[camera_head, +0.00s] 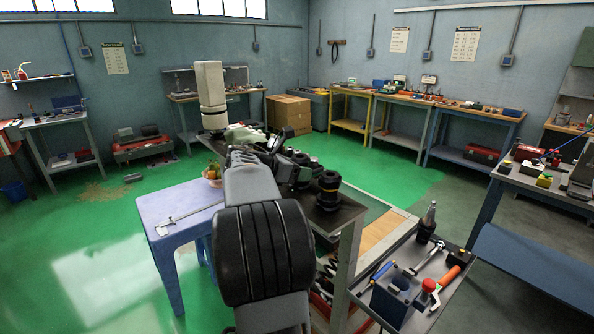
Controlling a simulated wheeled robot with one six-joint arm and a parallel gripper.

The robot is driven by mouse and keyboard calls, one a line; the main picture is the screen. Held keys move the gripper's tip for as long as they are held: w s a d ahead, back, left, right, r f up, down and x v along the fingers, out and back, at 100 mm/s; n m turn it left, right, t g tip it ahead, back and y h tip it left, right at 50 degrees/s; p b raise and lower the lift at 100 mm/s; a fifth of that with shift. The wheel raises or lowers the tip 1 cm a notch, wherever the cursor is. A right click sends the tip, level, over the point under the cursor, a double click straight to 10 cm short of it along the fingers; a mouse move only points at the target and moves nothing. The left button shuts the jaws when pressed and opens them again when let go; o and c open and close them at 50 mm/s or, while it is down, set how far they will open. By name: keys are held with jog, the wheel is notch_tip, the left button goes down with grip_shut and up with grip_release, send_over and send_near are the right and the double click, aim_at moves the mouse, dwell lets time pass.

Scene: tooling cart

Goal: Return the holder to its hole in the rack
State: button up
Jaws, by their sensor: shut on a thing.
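My gripper (305,176) is small and dark at the end of my arm, near the picture's middle. A black holder with a gold-coloured band (328,186) is at its right end, and the jaws appear shut on it. The holder looks upright at the dark top (343,214) of a metal stand. I cannot tell whether it touches that top or hangs just above it. No hole of the rack can be made out; my arm and the holder cover much of the dark top.
A lilac table (176,201) with a long metal tool stands left. Green floor beyond is open.

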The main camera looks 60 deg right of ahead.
jog(key=shift+f, duration=0.2)
dwell(0.5)
jog(key=o, duration=1.2)
jog(key=shift+o, duration=1.4)
jog(key=shift+f, duration=0.25)
jog(key=v, duration=1.4)
jog(key=shift+r+b, duration=0.15)
jog(key=shift+b, duration=0.3)
